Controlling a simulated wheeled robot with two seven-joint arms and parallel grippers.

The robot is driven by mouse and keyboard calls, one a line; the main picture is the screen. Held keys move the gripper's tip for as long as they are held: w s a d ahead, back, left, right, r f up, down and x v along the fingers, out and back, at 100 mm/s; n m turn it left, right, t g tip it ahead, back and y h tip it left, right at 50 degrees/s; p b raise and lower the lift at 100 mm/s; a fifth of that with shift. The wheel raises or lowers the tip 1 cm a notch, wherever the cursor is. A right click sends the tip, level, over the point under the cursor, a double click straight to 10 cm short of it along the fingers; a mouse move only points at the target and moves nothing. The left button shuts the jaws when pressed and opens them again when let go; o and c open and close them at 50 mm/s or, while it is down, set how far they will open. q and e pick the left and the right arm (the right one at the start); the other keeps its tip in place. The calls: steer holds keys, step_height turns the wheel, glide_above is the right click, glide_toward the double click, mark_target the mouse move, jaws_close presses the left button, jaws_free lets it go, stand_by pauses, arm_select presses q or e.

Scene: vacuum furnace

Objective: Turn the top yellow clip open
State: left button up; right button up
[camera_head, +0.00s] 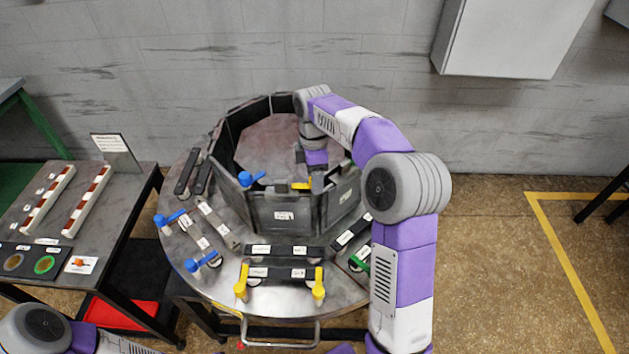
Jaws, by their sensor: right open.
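The top yellow clip (301,186) is a small yellow bar at the upper rim of the dark many-sided furnace ring (275,216), on its front side. My right gripper (317,184) points down at that rim, just right of the clip. It is open. Its fingertips are small and partly hidden by the ring's wall, so I cannot tell whether they touch the clip. My left arm shows only at the bottom left, and its gripper is out of view.
Two lower yellow clips (241,284) (318,287) flank dark bars (284,262) on the round table (215,281). A blue clip (250,179) sits on the ring's left rim. Other blue clips (200,263) and a green one (362,255) lie around. A side table (113,211) stands left.

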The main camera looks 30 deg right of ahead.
steer(key=shift+s+f, duration=0.1)
steer(key=shift+f, duration=0.25)
steer(key=c, duration=1)
steer(key=shift+r+m+p, duration=0.2)
steer(key=shift+m+p, duration=1.25)
steer(key=shift+m, duration=0.25)
steer(key=m+p, duration=0.2)
steer(key=m, duration=0.1)
steer(key=shift+m+t+y, duration=0.3)
steer(key=shift+m, duration=0.1)
steer(key=m+p, duration=0.1)
steer(key=m, duration=0.4)
steer(key=shift+t+p, duration=0.3)
steer(key=shift+p, duration=0.1)
steer(key=m+p, duration=0.1)
steer(key=m, duration=0.4)
steer(key=shift+f, duration=0.1)
steer(key=shift+m, duration=0.4)
